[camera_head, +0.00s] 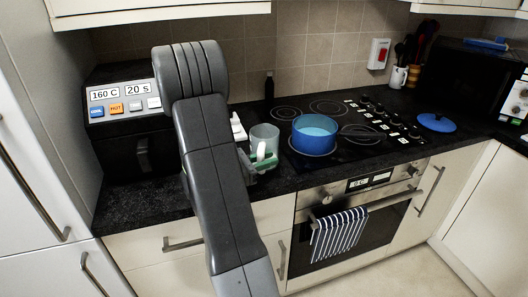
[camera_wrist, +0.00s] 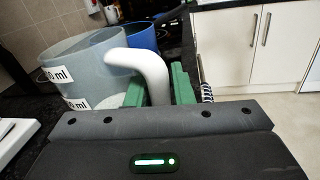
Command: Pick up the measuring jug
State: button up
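The measuring jug (camera_head: 264,136) is a translucent grey cup with a white handle. It stands upright on the dark worktop, left of the hob. In the wrist view the jug (camera_wrist: 85,66) is at upper left, with "ml" labels on its side. Its white handle (camera_wrist: 150,72) curves down between the two green fingers of my gripper (camera_wrist: 158,92). In the head view my gripper (camera_head: 262,168) is low at the jug's near side, partly hidden by my arm. The fingers flank the handle closely; whether they press on it cannot be made out.
A blue pan (camera_head: 314,135) sits on the hob just right of the jug. A blue lid (camera_head: 437,122) lies farther right. A dark appliance with a button panel (camera_head: 125,98) stands at left. A dark bottle (camera_head: 269,88) stands behind the jug. A striped towel (camera_head: 338,235) hangs on the oven.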

grip_shut()
